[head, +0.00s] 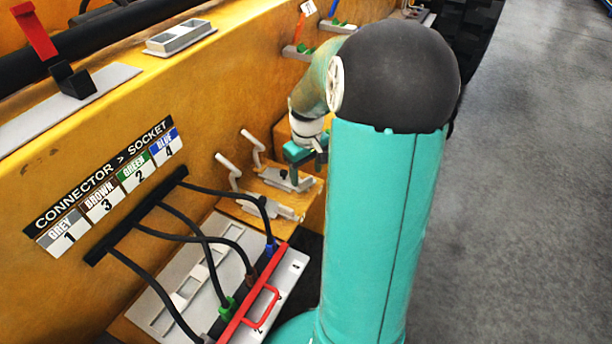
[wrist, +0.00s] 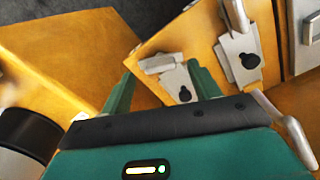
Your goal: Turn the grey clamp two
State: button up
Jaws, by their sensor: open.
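Two grey clamps with upright lever handles stand on an orange bracket. The nearer clamp (head: 228,166) and the farther clamp (head: 252,142) both show in the head view; I see no number on either. My gripper (head: 307,152) is above the farther clamp's base, partly hidden by my arm. In the wrist view my gripper (wrist: 160,72) is open, its green fingers either side of a grey clamp base (wrist: 176,80) with a dark knob. Contact cannot be told. The other clamp (wrist: 241,55) is to the right. A grey lever (wrist: 290,130) shows beside the gripper body.
A connector panel (head: 180,290) with a red handle (head: 262,310) and black cables lies below the clamps. A CONNECTOR > SOCKET label (head: 110,185) is on the yellow wall. Other levers (head: 300,50) stand farther back. Grey floor (head: 530,200) is open at right.

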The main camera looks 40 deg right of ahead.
aim_at(306, 185)
jog(key=shift+w+f, duration=0.1)
jog(key=shift+f, duration=1.15)
jog(key=c, duration=1)
jog(key=shift+m, duration=0.4)
jog(key=m, duration=1.2)
jog(key=shift+m, duration=0.3)
